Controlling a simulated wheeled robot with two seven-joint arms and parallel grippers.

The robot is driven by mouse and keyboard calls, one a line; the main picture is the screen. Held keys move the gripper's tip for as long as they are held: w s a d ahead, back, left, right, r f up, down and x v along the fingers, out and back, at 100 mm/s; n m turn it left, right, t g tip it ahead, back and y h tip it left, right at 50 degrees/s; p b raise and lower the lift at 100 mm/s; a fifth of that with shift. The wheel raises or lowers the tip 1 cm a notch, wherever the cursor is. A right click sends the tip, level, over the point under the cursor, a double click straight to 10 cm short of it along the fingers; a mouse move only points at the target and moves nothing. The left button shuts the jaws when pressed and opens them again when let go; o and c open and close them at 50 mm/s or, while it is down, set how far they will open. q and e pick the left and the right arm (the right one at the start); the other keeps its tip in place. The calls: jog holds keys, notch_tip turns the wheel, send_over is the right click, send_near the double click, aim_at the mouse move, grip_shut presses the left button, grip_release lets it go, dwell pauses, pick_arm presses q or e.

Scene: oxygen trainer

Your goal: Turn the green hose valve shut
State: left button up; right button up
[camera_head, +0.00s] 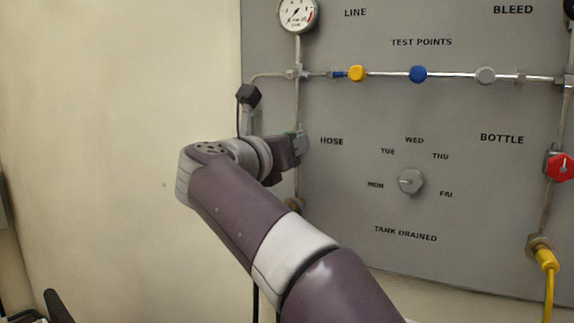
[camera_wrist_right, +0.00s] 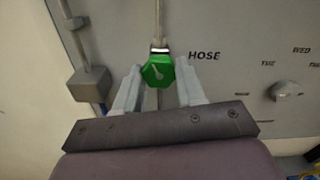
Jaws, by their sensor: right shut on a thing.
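The green hose valve (camera_wrist_right: 158,71) is a hexagonal knob with a pale pointer mark, on a vertical pipe left of the word HOSE in the right wrist view. My left gripper is in neither view.
The grey panel (camera_head: 350,230) carries a gauge (camera_head: 297,14), yellow (camera_head: 356,73), blue (camera_head: 418,74) and grey (camera_head: 485,75) test points, a day dial (camera_head: 410,181) and a red bottle valve (camera_head: 559,167). A dark box (camera_wrist_right: 89,84) sits left of the green knob. Bare wall lies left.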

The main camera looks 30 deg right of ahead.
jog(key=shift+w+f+m+b, duration=0.1)
jog(key=shift+f+m+b, duration=0.1)
jog(key=shift+m+b, duration=1.85)
jog(key=shift+r+m+p, duration=0.15)
jog(key=shift+m+p, duration=0.15)
jog(key=shift+m, duration=0.25)
jog(key=o, duration=1.1)
jog(key=shift+c, duration=0.2)
jog(key=v, duration=1.2)
jog(key=shift+s+a, duration=0.3)
